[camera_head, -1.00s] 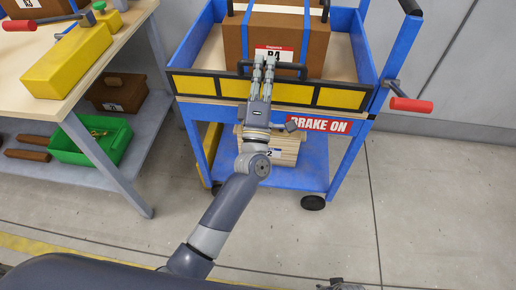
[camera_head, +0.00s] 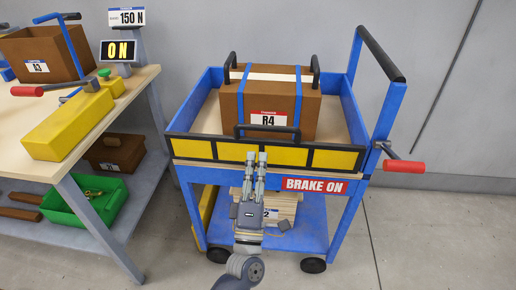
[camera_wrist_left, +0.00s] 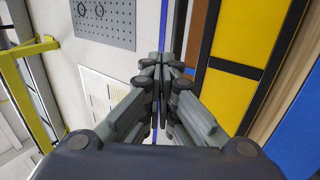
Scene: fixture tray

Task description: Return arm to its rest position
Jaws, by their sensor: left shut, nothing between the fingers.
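My left gripper (camera_head: 257,158) is shut and empty, its fingers upward in front of the blue cart (camera_head: 352,183). Its tips overlap the lower edge of the yellow and black front panel in the head view. In the left wrist view the gripper's fingers (camera_wrist_left: 165,68) meet, with nothing between them. The brown R4 case (camera_head: 307,108) stands in the cart's top tray, with two blue straps and black handles. Its front handle (camera_head: 267,129) is above my fingertips in the picture, clear of them. My right gripper is out of view.
A workbench (camera_head: 120,112) at left holds a yellow block (camera_head: 68,125), a brown A3 case (camera_head: 35,60) and an ON display (camera_head: 122,50). A green bin (camera_head: 85,200) sits on its lower shelf. A red-gripped lever (camera_head: 404,166) juts from the cart's right. Floor at right is clear.

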